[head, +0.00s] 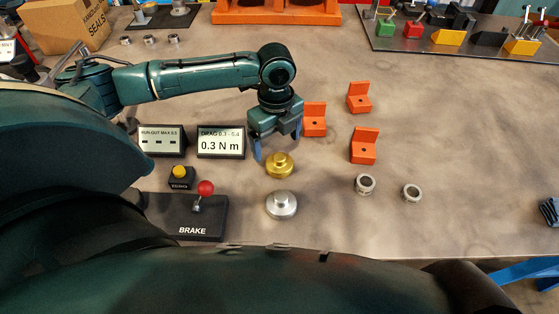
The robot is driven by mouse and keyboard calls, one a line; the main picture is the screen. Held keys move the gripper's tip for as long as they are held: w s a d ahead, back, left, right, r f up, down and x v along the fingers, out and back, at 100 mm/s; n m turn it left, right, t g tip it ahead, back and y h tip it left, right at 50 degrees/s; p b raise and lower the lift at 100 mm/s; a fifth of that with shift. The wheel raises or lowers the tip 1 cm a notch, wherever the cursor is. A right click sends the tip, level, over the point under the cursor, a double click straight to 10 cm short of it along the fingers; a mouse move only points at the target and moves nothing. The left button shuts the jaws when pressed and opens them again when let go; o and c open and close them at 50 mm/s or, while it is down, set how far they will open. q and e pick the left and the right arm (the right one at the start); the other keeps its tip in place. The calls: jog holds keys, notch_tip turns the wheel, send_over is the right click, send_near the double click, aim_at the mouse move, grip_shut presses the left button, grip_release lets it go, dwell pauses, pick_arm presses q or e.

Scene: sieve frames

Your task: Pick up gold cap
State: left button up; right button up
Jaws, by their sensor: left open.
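The gold cap (280,165) is a round, stepped knob sitting on the table (330,225). A similar silver cap (281,205) stands just in front of it, apart from it. My left gripper (274,148) points down right behind the gold cap. Its blue fingers are apart, one to the left of the cap and one partly hidden at the right. I cannot tell whether a finger touches the cap.
Orange L-shaped brackets (364,146) stand to the right, with two metal rings (365,184) in front. Left are a display reading 0.3 N m (221,142), a yellow button (180,172) and a brake lever with red knob (206,188).

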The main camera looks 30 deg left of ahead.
pick_arm(q)
jog(key=shift+d+f, duration=0.2)
jog(key=shift+f, duration=1.4)
jog(key=shift+d+f, duration=0.15)
jog(key=shift+f, duration=1.4)
jog(key=shift+c, duration=0.2)
jog(key=c, duration=1)
